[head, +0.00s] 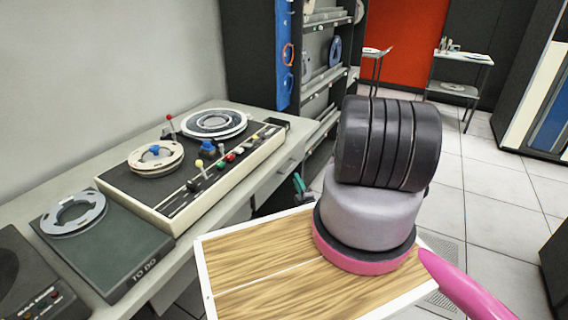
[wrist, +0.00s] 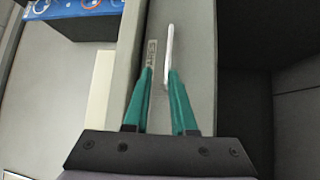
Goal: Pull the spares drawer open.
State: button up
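The spares drawer front (wrist: 190,50) is a grey panel in the wrist view, with a small label, seemingly reading SPARES, and a pale bar handle (wrist: 168,45). The drawer looks shut. My gripper (wrist: 160,70) has two teal fingers spread apart, with nothing clamped. The handle's near end lies between the fingertips, close to the right one; whether they touch I cannot tell. In the head view my gripper (head: 299,183) shows as a small teal shape beside the desk front, mostly hidden behind my arm.
The desk (head: 262,165) carries a tape-reel console (head: 130,190) and a green TO DO tray (head: 120,262). A dark open gap (wrist: 245,80) lies right of the drawer in the wrist view. Shelves (head: 325,80) stand behind. Tiled floor (head: 480,180) is clear at right.

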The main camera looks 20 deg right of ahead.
aim_at(291, 166)
jog(key=shift+m+g+h, duration=0.3)
jog(key=shift+m, duration=0.1)
jog(key=w, duration=0.3)
jog(key=w+d, duration=0.1)
jog(key=w, duration=0.6)
jog(key=shift+w+d, duration=0.3)
jog(key=shift+d, duration=0.05)
grip_shut()
jog(key=shift+f, duration=0.1)
dwell(0.6)
